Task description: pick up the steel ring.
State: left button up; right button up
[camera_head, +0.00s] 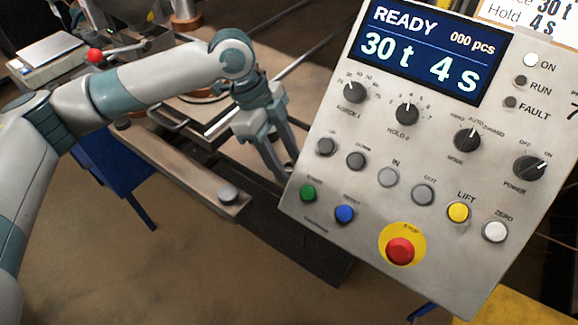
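My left gripper (286,168) points down beside the left edge of the control panel, above the dark rail of the machine. Its two fingers show with a gap between them higher up. Their tips lie close to the panel edge and to a small round grey part, so I cannot tell whether they are open or shut on something. I cannot make out the steel ring for certain. My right gripper is not in view.
A large control panel (330,190) with a lit display, knobs, buttons and a red stop button fills the right side. A metal bar (185,170) with a round knob lies left of the gripper. A scale (50,52) and a red-knobbed lever (95,56) stand at upper left.

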aim_at(285, 165)
pick_arm(q)
jog(key=c, duration=1)
jog(key=shift+r, duration=0.45)
notch_tip(285, 165, up, 9)
jog(key=b, duration=0.3)
jog(key=shift+r, duration=0.1)
